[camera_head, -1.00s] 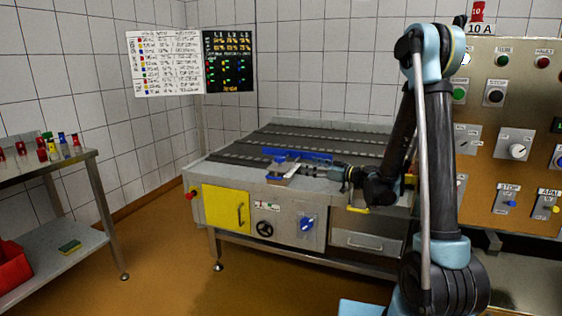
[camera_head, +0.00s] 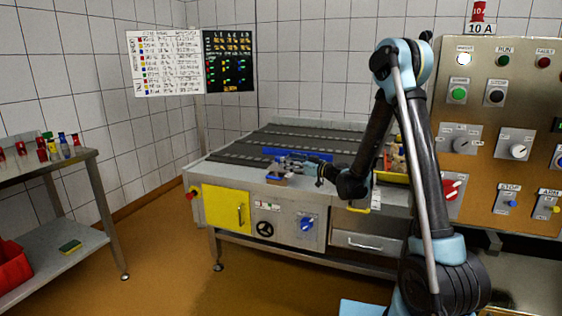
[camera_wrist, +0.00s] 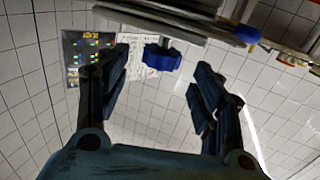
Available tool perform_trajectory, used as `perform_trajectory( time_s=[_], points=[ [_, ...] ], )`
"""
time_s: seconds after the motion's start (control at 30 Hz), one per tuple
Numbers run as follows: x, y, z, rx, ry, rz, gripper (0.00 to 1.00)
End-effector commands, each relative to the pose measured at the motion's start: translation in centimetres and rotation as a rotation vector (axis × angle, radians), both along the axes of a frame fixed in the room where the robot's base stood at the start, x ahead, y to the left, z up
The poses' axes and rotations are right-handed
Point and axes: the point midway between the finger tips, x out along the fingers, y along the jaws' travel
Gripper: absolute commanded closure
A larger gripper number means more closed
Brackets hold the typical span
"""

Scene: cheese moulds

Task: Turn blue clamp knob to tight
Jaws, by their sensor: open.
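A blue lobed clamp knob (camera_wrist: 162,57) shows in the wrist view, on a short stem against a grey plate. My gripper (camera_wrist: 160,72) is open, with one finger to each side of the knob and gaps between the fingers and the knob. In the head view my gripper (camera_head: 290,164) is over the front edge of the steel table, beside a long blue bar (camera_head: 298,154). The clamp knob is hard to tell from the gripper and bar there. The knob's tight mark cannot be read.
The steel table's front has a yellow door (camera_head: 224,208), a black handwheel (camera_head: 265,229) and another blue knob (camera_head: 306,224). A control panel (camera_head: 520,185) stands at the right. The floor in front is clear.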

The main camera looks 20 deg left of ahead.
Motion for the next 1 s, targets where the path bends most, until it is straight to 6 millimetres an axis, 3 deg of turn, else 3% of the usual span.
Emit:
perform_trajectory(
  time_s=[0.1,0.33,0.8,0.87,1.0],
  points=[
    [0.8,2.1,0.0,0.0,0.0,0.002,0.39],
    [1.9,4.8,0.0,0.0,0.0,0.001,0.39],
    [2.4,5.8,0.0,0.0,0.0,0.001,0.39],
    [2.4,5.8,0.0,0.0,0.0,0.001,0.51],
    [2.4,5.8,0.0,0.0,0.0,0.001,0.82]
  ],
)
